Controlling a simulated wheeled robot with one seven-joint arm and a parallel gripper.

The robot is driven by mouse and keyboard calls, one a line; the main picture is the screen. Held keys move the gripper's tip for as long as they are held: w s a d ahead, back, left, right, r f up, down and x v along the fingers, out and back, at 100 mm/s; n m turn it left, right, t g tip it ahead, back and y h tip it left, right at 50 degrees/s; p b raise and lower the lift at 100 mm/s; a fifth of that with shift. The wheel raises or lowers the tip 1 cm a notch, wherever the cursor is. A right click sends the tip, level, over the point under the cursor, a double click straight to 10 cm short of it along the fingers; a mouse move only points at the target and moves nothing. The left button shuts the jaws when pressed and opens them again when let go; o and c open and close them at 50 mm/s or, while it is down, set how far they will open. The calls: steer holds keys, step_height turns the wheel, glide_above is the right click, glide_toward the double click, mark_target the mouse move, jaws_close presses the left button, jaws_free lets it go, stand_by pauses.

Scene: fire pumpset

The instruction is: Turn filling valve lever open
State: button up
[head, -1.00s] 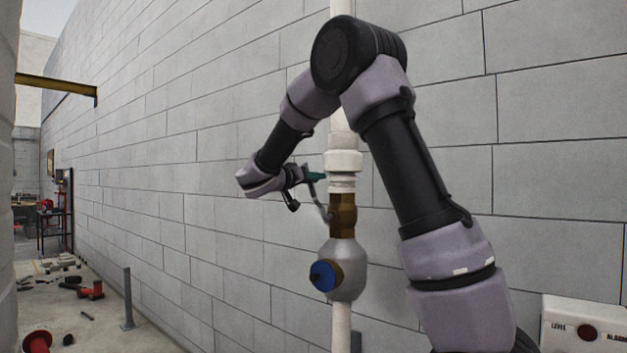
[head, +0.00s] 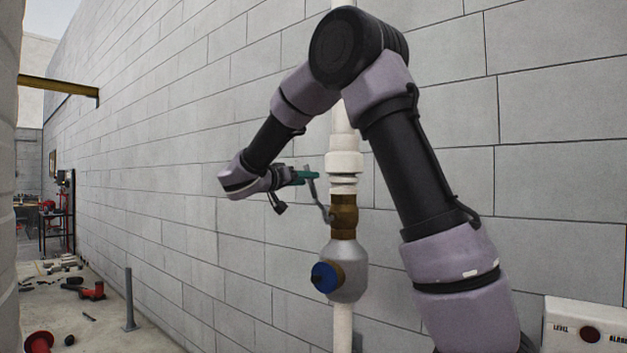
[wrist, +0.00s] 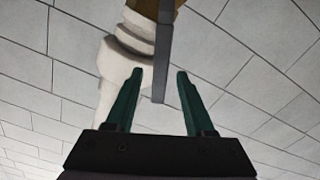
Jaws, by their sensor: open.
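The filling valve is a brass body (head: 343,215) on a white vertical pipe (head: 344,150). Its grey lever (head: 316,193) rises from the valve's left side, tilted up and to the left. My gripper (head: 316,175) is at the lever's upper end, left of the pipe. In the wrist view my gripper (wrist: 159,74) shows two green fingers held apart. The lever (wrist: 161,65) reaches down so that its end lies between the fingertips, with gaps visible on both sides. The brass valve body is mostly cut off at the top of the wrist view.
A grey fitting with a blue cap (head: 324,277) sits on the pipe below the valve. A block wall (head: 540,150) stands close behind. A white panel (head: 585,323) is at the lower right. Red parts and a grey post (head: 129,300) stand on the floor at left.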

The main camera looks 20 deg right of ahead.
steer(key=v, duration=0.5)
steer(key=shift+s+a, duration=0.2)
steer(key=shift+a, duration=0.05)
